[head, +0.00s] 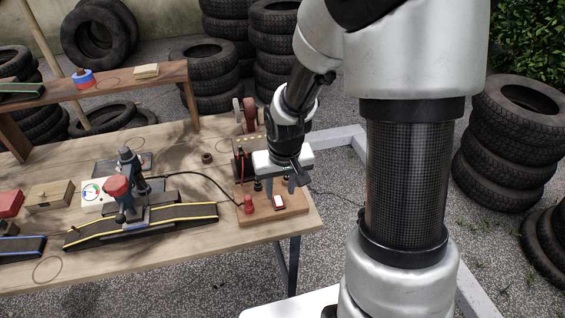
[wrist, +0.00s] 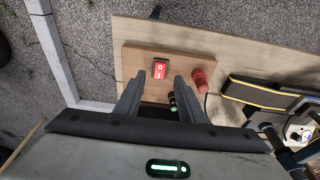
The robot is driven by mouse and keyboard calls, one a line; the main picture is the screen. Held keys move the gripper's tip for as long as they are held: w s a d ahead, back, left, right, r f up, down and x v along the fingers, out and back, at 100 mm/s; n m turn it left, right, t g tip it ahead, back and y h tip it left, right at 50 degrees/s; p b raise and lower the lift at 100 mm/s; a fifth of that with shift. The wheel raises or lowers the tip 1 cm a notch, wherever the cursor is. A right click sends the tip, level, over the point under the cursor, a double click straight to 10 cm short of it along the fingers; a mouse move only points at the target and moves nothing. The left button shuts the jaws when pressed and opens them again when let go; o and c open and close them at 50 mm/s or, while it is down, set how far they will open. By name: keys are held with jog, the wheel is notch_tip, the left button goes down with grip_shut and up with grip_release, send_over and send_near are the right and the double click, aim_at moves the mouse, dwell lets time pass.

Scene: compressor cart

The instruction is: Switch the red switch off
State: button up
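Which side is pressed in I cannot tell. My gripper (head: 281,187) points down above the block, just behind the switch in the head view. In the wrist view my gripper (wrist: 158,82) has its fingers wide apart with nothing between them, and the switch lies just beyond the fingertips. I see no contact with it.
A red plug-like part (head: 248,204) with a black cable stands left of the switch; it also shows in the wrist view (wrist: 201,79). A black terminal (wrist: 173,102) is partly hidden between the fingers. A yellow-edged ramp (head: 185,213) lies left. Tyres (head: 505,150) stand right.

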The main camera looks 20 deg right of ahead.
jog(key=p+v, duration=0.2)
jog(key=v, duration=1)
jog(key=s+r+t+p, duration=0.1)
jog(key=s+r+p, duration=0.4)
jog(key=r, duration=0.7)
jog(key=s+r+t+p, duration=0.2)
jog(key=s+r+p, duration=0.3)
jog(key=s+r, duration=0.4)
notch_tip(320, 180, up, 3)
jog(key=shift+f, duration=0.1)
